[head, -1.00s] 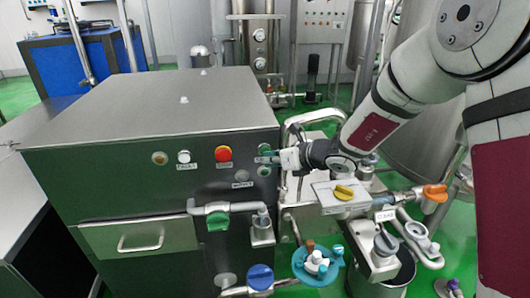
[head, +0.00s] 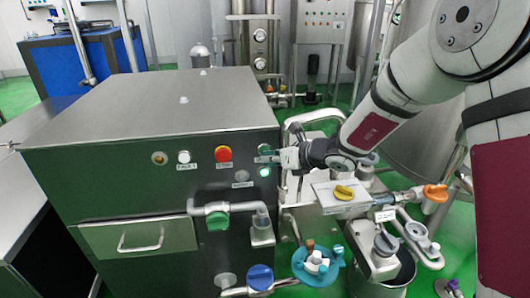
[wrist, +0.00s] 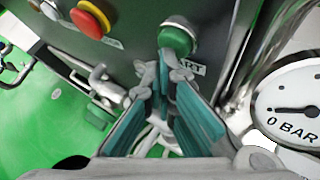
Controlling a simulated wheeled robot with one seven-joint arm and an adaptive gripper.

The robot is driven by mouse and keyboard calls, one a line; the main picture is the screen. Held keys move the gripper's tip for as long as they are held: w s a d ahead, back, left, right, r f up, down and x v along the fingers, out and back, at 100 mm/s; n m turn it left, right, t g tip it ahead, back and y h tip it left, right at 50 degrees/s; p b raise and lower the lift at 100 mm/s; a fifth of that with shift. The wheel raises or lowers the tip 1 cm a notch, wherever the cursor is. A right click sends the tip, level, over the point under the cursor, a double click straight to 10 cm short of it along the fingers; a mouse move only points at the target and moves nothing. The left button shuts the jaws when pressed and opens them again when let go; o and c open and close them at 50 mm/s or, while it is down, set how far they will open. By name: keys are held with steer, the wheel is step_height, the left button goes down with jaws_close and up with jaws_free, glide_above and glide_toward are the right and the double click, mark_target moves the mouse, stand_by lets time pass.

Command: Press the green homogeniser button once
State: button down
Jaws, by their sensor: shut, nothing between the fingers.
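The green homogeniser button (wrist: 176,38) sits on the dark metal panel in the wrist view, with a label partly reading "ART" below it. In the head view the green button (head: 264,149) is at the panel's right end. My gripper (wrist: 166,66) is shut and empty, its teal-padded fingers meeting at tips just below and in front of the button. In the head view my gripper (head: 272,157) reaches the panel from the right. Whether the tips touch the button I cannot tell. A small round lamp (head: 264,171) below the button glows bright.
A red stop button (head: 223,154) on yellow and a white button (head: 184,157) sit to the left on the panel. A pressure gauge (wrist: 295,108) and curved steel pipe stand close on the right in the wrist view. Valves and pipes crowd the area below.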

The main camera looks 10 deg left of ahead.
steer(key=shift+s+d, duration=0.2)
steer(key=shift+s, duration=0.5)
steer(key=shift+s, duration=0.1)
steer(key=s, duration=0.2)
steer(key=s+d, duration=0.1)
steer(key=s, duration=0.1)
steer(key=shift+s+d, duration=0.2)
steer(key=shift+s, duration=0.1)
steer(key=shift+r, duration=0.1)
stand_by(0.3)
steer(key=s+d+r+n+g+h+p, duration=0.1)
steer(key=s+d+r+n+g, duration=0.1)
steer(key=s+r+n, duration=0.6)
steer(key=s+d+r+n+g+p, duration=0.2)
steer(key=s+r+n, duration=0.5)
steer(key=s, duration=0.4)
steer(key=s+d+r+n+t+h+p, duration=0.1)
steer(key=s+d+r+n+h+p, duration=0.1)
steer(key=s+d+n+h, duration=0.7)
steer(key=s+d+r+n, duration=0.1)
steer(key=s+d+n, duration=0.3)
steer(key=s+d, duration=0.4)
steer(key=shift+d, duration=1.25)
